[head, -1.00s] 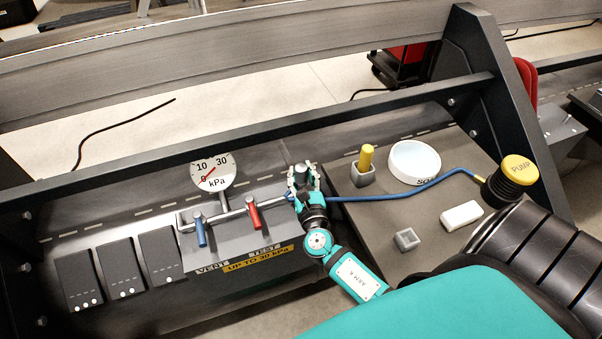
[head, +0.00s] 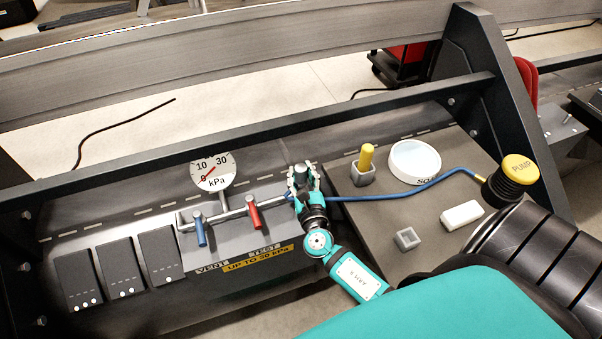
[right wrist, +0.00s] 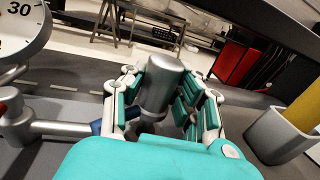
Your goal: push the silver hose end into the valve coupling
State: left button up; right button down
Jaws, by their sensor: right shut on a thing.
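My right gripper (head: 303,176) is shut on the silver hose end (right wrist: 162,84), an upright-looking silver cylinder between its fingers in the right wrist view. The blue hose (head: 400,193) runs from the gripper to the pump. The valve pipe (head: 228,212) carries a blue lever (head: 200,232) and a red lever (head: 253,215), and its right end meets a blue part (right wrist: 118,113) beside the left fingers. The fingers hide the joint, so I cannot tell how far the hose end is in the coupling. My left gripper is not in view.
A kPa gauge (head: 212,171) stands behind the valve pipe, its needle near 0. On the right panel are a yellow peg in a grey holder (head: 363,174), a white bowl (head: 415,161), a white block (head: 461,215), a small grey cup (head: 407,239) and the pump (head: 510,184). A dark rail (head: 250,133) crosses behind.

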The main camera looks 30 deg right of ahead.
aim_at(302, 184)
jog(key=shift+f+b, duration=1.4)
jog(key=shift+f, duration=0.15)
jog(key=shift+f+b, duration=0.3)
jog(key=shift+f, duration=0.05)
jog(key=c, duration=1)
grip_release()
jog(key=shift+o, duration=0.2)
jog(key=shift+s, duration=0.2)
jog(key=v, duration=0.7)
jog(key=shift+s+a, duration=0.15)
jog(key=shift+s, duration=0.15)
jog(key=shift+r, duration=0.15)
